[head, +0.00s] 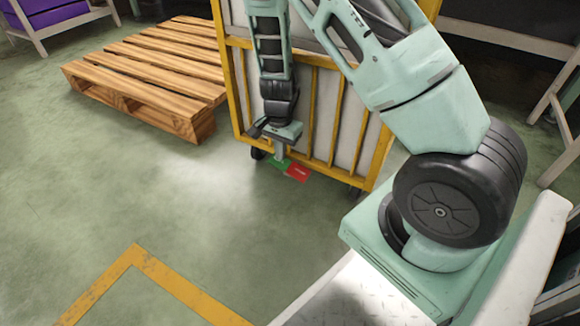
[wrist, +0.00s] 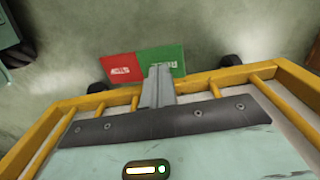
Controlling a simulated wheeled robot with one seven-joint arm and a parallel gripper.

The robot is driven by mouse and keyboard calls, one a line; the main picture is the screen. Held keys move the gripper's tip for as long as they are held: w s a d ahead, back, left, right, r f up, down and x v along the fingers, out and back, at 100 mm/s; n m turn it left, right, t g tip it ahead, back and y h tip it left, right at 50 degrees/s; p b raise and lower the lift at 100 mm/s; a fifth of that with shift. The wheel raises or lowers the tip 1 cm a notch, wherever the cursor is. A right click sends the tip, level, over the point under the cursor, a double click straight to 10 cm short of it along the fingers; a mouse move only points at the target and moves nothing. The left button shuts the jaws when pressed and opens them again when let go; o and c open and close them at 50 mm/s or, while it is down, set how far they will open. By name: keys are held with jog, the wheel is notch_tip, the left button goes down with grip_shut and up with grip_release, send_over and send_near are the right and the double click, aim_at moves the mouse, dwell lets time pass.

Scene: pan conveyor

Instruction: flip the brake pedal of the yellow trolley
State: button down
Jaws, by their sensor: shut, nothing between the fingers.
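The yellow trolley (head: 240,95) stands ahead, with yellow bars and pale panels; its lower frame also shows in the wrist view (wrist: 92,101). Its brake pedal (head: 297,173) sticks out low at the near side, half green and half red. In the head view the green half is left and the red half right; in the wrist view (wrist: 122,68) this is reversed. My gripper (head: 279,153) points down just above the green half, its fingers shut and empty. In the wrist view the fingertips (wrist: 159,72) overlap the green half's edge. I cannot tell whether they touch it.
A wooden pallet (head: 150,75) lies on the floor left of the trolley. A purple crate on a stand (head: 45,14) is at the far left. A yellow floor line (head: 135,258) marks the front. The floor between pallet and line is clear. A metal frame (head: 500,38) stands right.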

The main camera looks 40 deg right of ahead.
jog(key=shift+f+b, duration=0.6)
jog(key=shift+f, duration=0.4)
dwell(0.4)
jog(key=shift+r, duration=0.1)
notch_tip(320, 180, up, 7)
jog(key=p, duration=0.7)
jog(key=shift+p, duration=0.3)
